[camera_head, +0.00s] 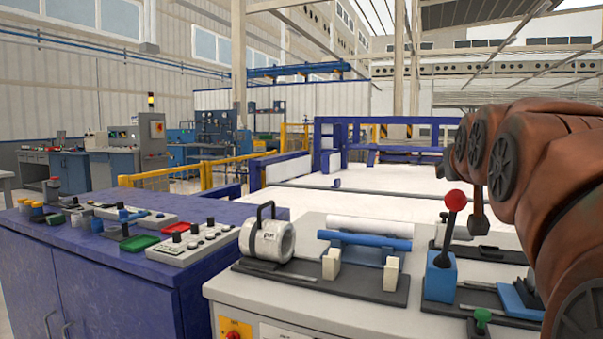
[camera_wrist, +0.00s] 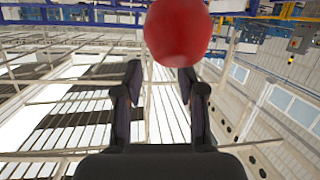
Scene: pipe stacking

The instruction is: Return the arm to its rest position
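My arm (camera_head: 545,160), copper-brown, reaches in from the right edge in the head view and bends over the grey-topped bench. My gripper (camera_wrist: 160,78) shows in the wrist view with its two dark fingers spread apart and nothing between them. The red ball knob (camera_wrist: 178,32) is just past the fingertips there, nearer the right finger; I cannot tell whether they touch. In the head view, the red knob (camera_head: 455,200) tops an upright lever on a blue block (camera_head: 440,277). The fingers are not clearly visible in the head view.
A white pipe (camera_head: 370,227) and a blue bar (camera_head: 365,239) lie on the bench (camera_head: 350,316) behind two cream blocks. A metal cylinder with a handle (camera_head: 268,242) stands left of them. A blue cabinet (camera_head: 110,270) with control boxes is at left.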

